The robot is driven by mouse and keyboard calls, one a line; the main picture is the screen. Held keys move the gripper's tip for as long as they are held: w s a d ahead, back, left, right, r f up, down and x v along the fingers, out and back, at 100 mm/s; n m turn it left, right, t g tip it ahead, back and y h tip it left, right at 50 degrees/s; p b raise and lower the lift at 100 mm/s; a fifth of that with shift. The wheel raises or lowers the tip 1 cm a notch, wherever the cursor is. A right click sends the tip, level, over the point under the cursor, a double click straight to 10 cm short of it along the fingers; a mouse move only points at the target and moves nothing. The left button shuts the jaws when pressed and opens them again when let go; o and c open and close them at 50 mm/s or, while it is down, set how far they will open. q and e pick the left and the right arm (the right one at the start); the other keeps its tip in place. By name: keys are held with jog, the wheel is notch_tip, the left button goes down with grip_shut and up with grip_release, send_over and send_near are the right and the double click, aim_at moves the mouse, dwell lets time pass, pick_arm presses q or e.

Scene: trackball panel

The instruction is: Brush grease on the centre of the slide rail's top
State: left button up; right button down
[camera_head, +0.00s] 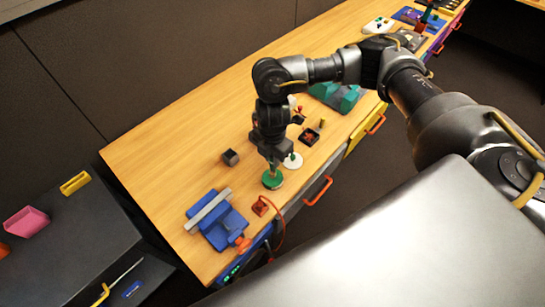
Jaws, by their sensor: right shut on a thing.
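My right gripper (272,158) comes down from above, shut on a thin upright item that looks like the brush (272,169); the fingers hide most of it. Its lower end is at or just above a round green pot (272,180), and I cannot tell whether it touches. A light grey bar, which looks like the slide rail (207,211), lies slanted on a blue fixture (228,226), to the left and nearer than the gripper. Its top is in clear view, and I see no grease on it at this size. My left gripper is not in view.
A round white base (293,160) stands close beside the gripper. A small dark box (230,157) stands to the left, and a red block (260,207) with a cable lies by the front edge. The wooden tabletop (165,150) is bare at left.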

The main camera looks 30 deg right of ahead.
jog(key=shift+f+b, duration=0.3)
jog(key=shift+f, duration=0.2)
dwell(0.8)
jog(key=shift+s+f, duration=0.1)
dwell(1.4)
notch_tip(320, 180, up, 7)
jog(key=p, duration=0.8)
dwell(0.4)
dwell(0.4)
